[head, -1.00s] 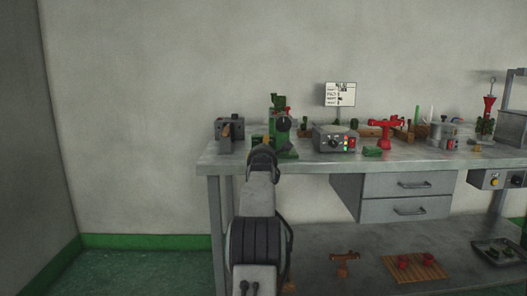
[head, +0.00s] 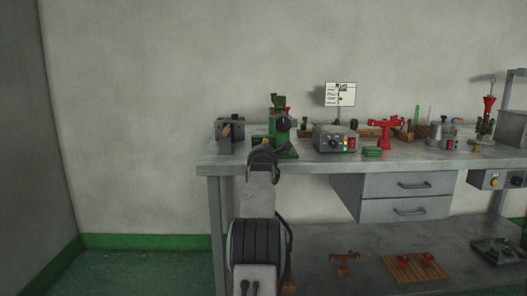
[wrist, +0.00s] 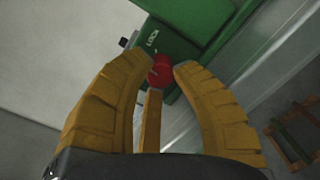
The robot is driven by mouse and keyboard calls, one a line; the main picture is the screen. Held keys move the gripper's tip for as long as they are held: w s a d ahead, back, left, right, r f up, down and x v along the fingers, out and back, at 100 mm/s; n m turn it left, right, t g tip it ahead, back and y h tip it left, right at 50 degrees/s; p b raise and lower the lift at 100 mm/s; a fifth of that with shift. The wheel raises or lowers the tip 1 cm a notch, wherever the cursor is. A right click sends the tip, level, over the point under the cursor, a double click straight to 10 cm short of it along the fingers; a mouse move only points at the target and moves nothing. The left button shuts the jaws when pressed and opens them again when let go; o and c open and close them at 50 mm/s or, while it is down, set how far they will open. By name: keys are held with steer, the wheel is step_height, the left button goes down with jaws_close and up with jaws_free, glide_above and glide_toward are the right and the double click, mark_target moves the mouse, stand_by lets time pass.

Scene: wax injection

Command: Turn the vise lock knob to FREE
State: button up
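In the wrist view, a small round red knob (wrist: 161,71) sits on the dark green body of a device (wrist: 172,42). My gripper (wrist: 162,66) has three curved yellow fingers. Two fingertips stand on either side of the knob, with the third just below it. The fingers look parted, and I cannot tell whether they touch the knob. In the head view, the green device (head: 282,136) stands on the bench behind my arm, and the fingers and red knob are hidden.
A grey block-like device (head: 230,134) stands to the left on the bench (head: 330,165). A grey control box (head: 334,139) with lit buttons and a red tool (head: 385,136) stand to the right. A sign (head: 340,94) rises behind. Floor to the left is clear.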

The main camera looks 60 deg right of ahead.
jaws_close()
steer(key=shift+r+n+p, duration=0.2)
steer(key=shift+n+p, duration=0.5)
steer(key=shift+f+n+p, duration=0.15)
steer(key=shift+n+p, duration=0.25)
steer(key=shift+n, duration=1.3)
steer(key=o, duration=0.7)
jaws_free()
steer(key=shift+w+f, duration=0.1)
steer(key=shift+a, duration=0.1)
